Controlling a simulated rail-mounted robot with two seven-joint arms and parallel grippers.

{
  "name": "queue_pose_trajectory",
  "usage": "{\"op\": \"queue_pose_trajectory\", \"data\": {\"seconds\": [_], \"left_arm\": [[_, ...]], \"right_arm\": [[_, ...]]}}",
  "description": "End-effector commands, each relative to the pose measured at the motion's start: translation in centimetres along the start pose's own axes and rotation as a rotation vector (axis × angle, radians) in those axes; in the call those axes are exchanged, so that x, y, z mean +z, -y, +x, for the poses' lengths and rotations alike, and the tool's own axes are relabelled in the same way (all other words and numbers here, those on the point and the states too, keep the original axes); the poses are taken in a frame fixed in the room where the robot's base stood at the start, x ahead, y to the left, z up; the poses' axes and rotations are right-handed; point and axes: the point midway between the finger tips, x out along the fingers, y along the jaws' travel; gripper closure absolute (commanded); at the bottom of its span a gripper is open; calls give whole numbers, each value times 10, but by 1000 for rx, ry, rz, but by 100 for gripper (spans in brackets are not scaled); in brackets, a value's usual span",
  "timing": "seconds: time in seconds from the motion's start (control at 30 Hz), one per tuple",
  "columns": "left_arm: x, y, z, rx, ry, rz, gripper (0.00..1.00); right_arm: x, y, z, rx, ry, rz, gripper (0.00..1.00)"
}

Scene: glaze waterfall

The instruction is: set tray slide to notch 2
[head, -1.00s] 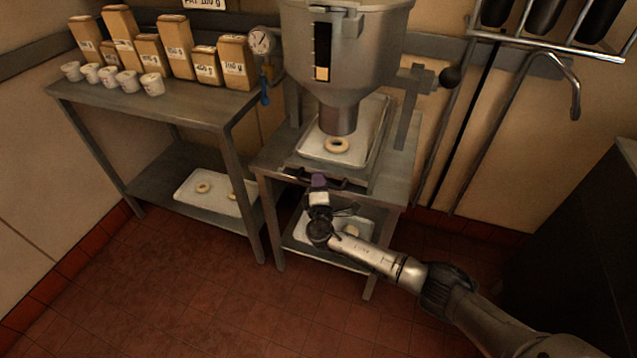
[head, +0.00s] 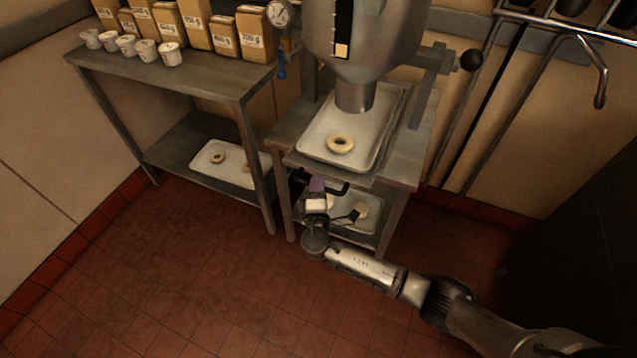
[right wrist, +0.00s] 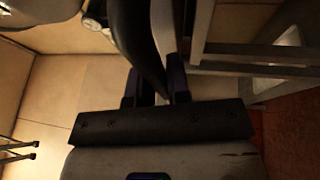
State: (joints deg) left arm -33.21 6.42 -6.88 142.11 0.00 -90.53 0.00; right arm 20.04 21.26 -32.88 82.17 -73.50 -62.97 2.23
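The tray slide (head: 309,143) is a pale tray on the stand under the hopper nozzle (head: 354,96). A ring of dough (head: 340,145) lies on it, in front of the nozzle in the head view. A dark bar handle (head: 336,187) is at the tray's front edge. My right gripper (head: 317,184) is at this handle. In the right wrist view a dark curved bar (right wrist: 146,55) runs between its fingers (right wrist: 156,88), and it appears shut on it. No notch marks can be made out. My left gripper is not in view.
A lower tray (head: 354,234) with dough pieces sits on the stand's shelf. A side table (head: 190,82) at left carries paper bags and cups, with another tray (head: 205,163) below. Metal rails (head: 560,30) are on the right wall. The front floor is clear.

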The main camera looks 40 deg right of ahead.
Motion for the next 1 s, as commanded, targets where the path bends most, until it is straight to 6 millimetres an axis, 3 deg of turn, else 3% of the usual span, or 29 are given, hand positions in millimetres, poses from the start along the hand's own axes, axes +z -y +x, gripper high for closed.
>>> {"op": "queue_pose_trajectory", "data": {"seconds": [0.27, 0.57, 0.77, 1.0], "left_arm": [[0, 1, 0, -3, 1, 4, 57], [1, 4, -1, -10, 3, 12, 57], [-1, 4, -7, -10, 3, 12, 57], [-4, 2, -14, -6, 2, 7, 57]], "right_arm": [[0, 0, 0, 1, -1, 0, 59], [0, 0, -3, 0, -1, 0, 59], [0, 0, -31, -4, -3, 0, 59], [0, 0, -80, -3, -3, 0, 59]]}}
